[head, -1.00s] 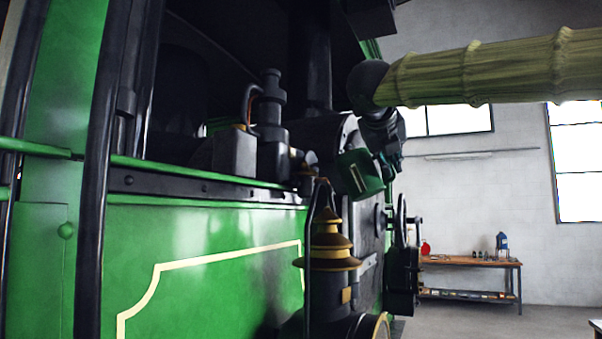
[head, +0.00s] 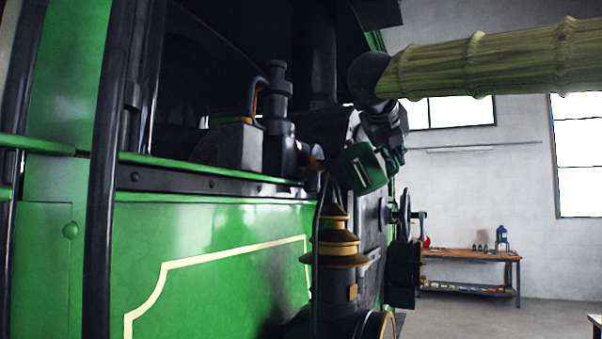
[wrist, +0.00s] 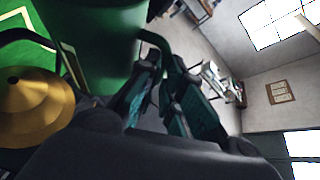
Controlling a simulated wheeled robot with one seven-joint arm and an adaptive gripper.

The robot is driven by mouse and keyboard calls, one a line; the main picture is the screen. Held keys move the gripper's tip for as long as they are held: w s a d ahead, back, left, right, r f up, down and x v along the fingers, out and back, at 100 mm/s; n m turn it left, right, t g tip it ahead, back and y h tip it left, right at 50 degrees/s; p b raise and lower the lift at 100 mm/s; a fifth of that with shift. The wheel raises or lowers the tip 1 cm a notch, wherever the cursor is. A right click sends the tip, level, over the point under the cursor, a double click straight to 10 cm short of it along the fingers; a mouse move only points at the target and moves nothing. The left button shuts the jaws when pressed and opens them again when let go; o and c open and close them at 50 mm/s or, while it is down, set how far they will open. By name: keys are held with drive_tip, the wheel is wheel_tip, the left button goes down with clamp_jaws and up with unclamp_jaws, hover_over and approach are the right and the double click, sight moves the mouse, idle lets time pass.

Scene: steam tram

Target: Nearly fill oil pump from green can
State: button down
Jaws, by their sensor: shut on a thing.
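The green can (head: 362,168) hangs tilted at the end of my arm, beside the locomotive in the head view. My gripper (head: 390,150) is shut on it, apparently by its handle. In the wrist view the can (wrist: 100,35) fills the upper left, and its curved handle runs to the dark fingers of my gripper (wrist: 165,88). The can's opening and contents are hidden. A grey box (head: 237,147) beside a black upright cylinder with a bent pipe stands behind the green side sheet, left of the can. I cannot tell for sure whether this is the oil pump.
A black and brass lamp (head: 335,245) stands just below and left of the can; its brass top shows close by in the wrist view (wrist: 35,105). A black upright post (head: 103,170) stands at left. A workbench (head: 470,252) is far off at right, with free floor before it.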

drive_tip(key=shift+s+d+r, duration=0.15)
drive_tip(key=shift+s+d, duration=0.15)
drive_tip(key=shift+d, duration=0.15)
drive_tip(key=shift+s+d, duration=0.15)
drive_tip(key=shift+d, duration=0.05)
drive_tip(key=shift+w+a+f, duration=0.1)
drive_tip(key=shift+w+a, duration=0.3)
drive_tip(key=shift+a, duration=0.2)
drive_tip(key=shift+w+a+f, duration=0.1)
drive_tip(key=shift+w+a, duration=0.25)
drive_tip(key=shift+a, duration=0.25)
drive_tip(key=shift+d, duration=0.2)
drive_tip(key=shift+s+d+r, duration=0.15)
drive_tip(key=shift+s, duration=0.1)
